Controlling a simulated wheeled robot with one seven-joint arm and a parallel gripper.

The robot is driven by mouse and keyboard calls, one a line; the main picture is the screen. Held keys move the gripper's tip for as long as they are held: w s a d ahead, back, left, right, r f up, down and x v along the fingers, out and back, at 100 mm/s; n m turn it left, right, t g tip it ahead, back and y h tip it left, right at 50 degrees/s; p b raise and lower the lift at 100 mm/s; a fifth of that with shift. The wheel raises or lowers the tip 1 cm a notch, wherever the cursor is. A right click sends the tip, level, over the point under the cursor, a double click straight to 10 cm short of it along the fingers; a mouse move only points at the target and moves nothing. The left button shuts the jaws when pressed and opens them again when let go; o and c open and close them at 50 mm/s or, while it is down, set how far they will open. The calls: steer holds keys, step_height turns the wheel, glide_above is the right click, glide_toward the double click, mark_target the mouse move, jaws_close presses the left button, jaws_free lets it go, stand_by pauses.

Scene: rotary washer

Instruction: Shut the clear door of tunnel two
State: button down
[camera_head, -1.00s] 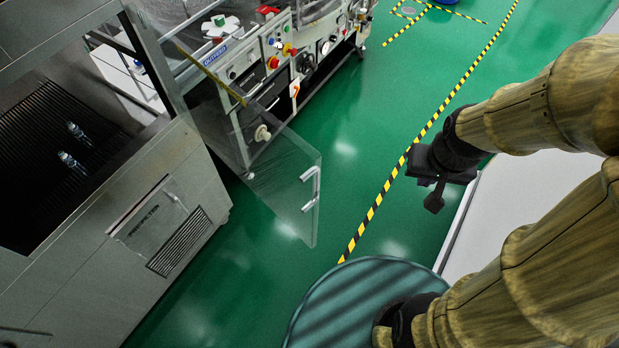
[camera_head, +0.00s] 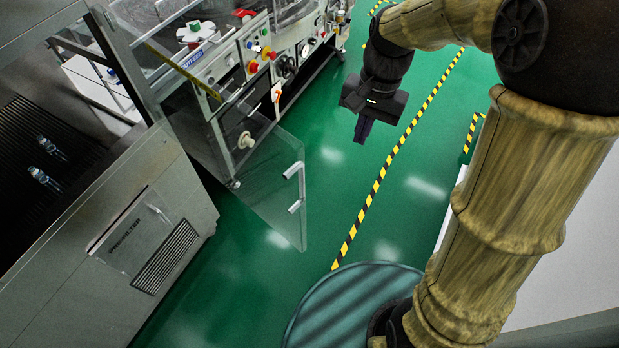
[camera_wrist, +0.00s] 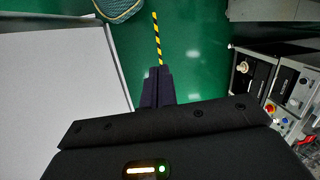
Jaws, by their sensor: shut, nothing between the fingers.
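The clear door (camera_head: 262,172) stands open in the head view, swung out over the green floor from the steel machine at the left. A white bar handle (camera_head: 298,188) is on its free edge. The steel cabinet (camera_head: 150,215) has a dark opening with a slatted floor, where two small clear objects (camera_head: 48,162) lie. My gripper (camera_head: 362,130) is shut and empty, to the right of the door and apart from it. In the wrist view the shut fingers (camera_wrist: 157,84) point over the floor. I cannot make out the door there.
A machine with knobs and a panel (camera_head: 262,60) stands behind the door. A yellow-black floor line (camera_head: 385,165) runs across the green floor. A pale flat surface (camera_wrist: 62,90) shows at the left of the wrist view. The floor between door and gripper is clear.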

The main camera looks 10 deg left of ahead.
steer(key=w+a+r+m+g+b, duration=0.1)
steer(key=a+r+g, duration=0.1)
steer(key=a, duration=0.4)
steer(key=shift+a+g+b, duration=0.3)
steer(key=shift+a, duration=0.05)
steer(key=s+a+f+p, duration=0.2)
steer(key=s+a+f, duration=0.1)
steer(key=s+f, duration=0.4)
step_height(320, 180, down, 2)
steer(key=shift+f, duration=0.2)
steer(key=shift+s, duration=0.15)
